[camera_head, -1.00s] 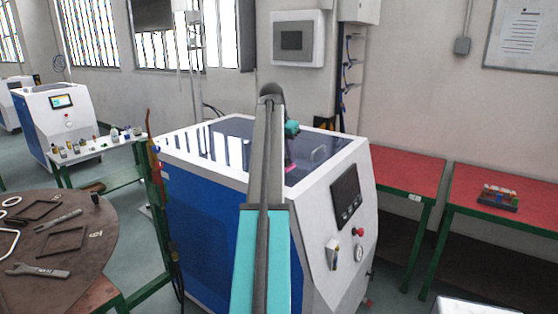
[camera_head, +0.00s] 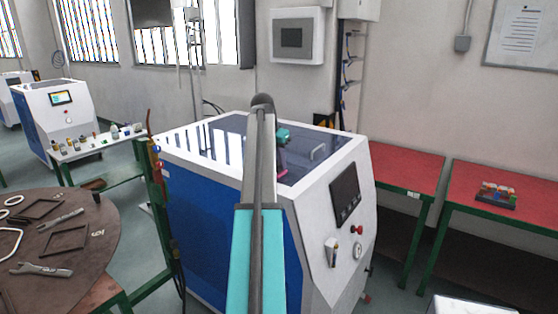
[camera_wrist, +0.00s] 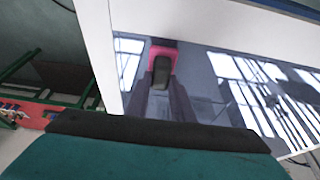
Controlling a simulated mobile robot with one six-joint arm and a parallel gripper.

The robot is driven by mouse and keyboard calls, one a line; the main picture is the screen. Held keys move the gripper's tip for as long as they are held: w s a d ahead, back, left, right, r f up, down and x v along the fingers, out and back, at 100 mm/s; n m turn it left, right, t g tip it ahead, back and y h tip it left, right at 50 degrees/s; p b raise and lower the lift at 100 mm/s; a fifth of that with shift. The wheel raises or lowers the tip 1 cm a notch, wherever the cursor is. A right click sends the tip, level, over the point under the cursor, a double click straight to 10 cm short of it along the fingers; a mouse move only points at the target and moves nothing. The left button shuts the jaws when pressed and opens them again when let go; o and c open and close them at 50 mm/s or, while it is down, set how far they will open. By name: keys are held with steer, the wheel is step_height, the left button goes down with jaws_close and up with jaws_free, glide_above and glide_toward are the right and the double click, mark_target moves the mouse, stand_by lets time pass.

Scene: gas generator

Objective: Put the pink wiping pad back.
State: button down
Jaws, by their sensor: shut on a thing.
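The pink wiping pad (camera_wrist: 162,51) is at the tips of my gripper (camera_wrist: 162,78) in the wrist view. Its pink edge frames a dark middle. The two dark fingers are shut on it. It is over the dark glossy top (camera_wrist: 205,85) of the white and blue machine. I cannot tell whether it touches that top. In the head view my arm hides much of the gripper, and only a little pink (camera_head: 282,171) shows beside it, above the machine (camera_head: 215,210).
Red-topped tables (camera_head: 405,170) stand to the right, one with a small coloured block set (camera_head: 497,195). A round brown table (camera_head: 80,215) with tools is at left, near a small bench (camera_head: 100,148) of bottles.

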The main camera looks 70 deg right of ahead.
steer(key=shift+f, duration=0.35)
steer(key=shift+f, duration=0.1)
steer(key=c, duration=1.5)
jaws_free()
steer(key=shift+c, duration=0.2)
steer(key=shift+r, duration=0.25)
steer(key=b+v, duration=0.3)
steer(key=v, duration=0.8)
steer(key=shift+a+r, duration=0.15)
steer(key=shift+r, duration=0.2)
steer(key=shift+w, duration=0.15)
